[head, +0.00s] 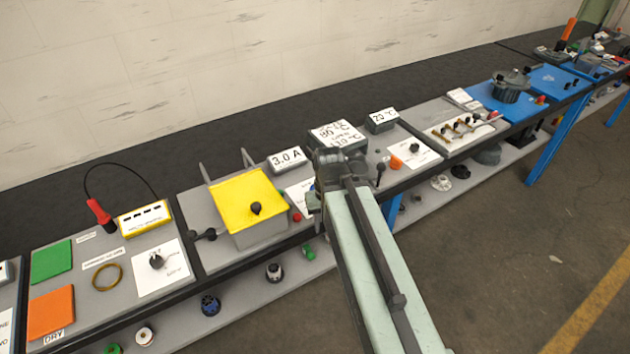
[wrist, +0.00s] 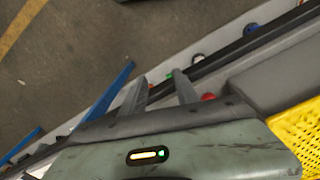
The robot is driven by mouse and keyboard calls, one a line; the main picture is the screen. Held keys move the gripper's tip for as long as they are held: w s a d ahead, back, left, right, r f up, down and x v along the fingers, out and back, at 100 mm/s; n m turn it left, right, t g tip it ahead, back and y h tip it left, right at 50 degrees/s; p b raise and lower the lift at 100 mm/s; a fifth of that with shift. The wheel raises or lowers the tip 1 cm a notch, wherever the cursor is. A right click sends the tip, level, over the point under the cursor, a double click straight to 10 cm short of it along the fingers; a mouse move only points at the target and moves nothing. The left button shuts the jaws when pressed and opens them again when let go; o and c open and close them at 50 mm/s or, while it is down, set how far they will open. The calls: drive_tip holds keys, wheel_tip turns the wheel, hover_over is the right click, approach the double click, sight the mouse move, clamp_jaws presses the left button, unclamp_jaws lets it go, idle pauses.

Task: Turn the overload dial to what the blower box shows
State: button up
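A grey box with a white label reading "3.0 A" (head: 287,158) stands at the back of the middle bench section, behind the yellow-topped box (head: 240,195). A white card (head: 297,193) lies in front of it, partly hidden by my gripper. My gripper (head: 318,180) is over the bench at the card's right side. In the wrist view its two fingers (wrist: 160,82) are apart, with nothing seen held between them.
A larger labelled box (head: 337,135) and a "20 °C" box (head: 382,120) stand at the back right. A black knob on a white card (head: 414,148) is right of my arm, another (head: 156,262) far left. A red button (head: 297,217) is near the front edge.

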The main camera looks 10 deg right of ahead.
drive_tip(key=shift+o, duration=1.2)
drive_tip(key=shift+a, duration=0.1)
drive_tip(key=shift+o, duration=0.6)
drive_tip(key=w+r+n+p, duration=0.2)
drive_tip(key=w+r+p, duration=0.1)
drive_tip(key=w, duration=0.2)
drive_tip(key=w+r+n+p, duration=0.2)
drive_tip(key=w+r+p, duration=0.1)
drive_tip(key=w, duration=0.2)
drive_tip(key=w+r+n+p, duration=0.2)
drive_tip(key=w+p, duration=0.1)
drive_tip(key=w, duration=0.2)
drive_tip(key=shift+r+n, duration=0.3)
drive_tip(key=shift+r, duration=0.1)
wheel_tip(320, 180, down, 8)
drive_tip(key=b, duration=0.8)
drive_tip(key=shift+f, duration=0.2)
drive_tip(key=shift+r, duration=0.1)
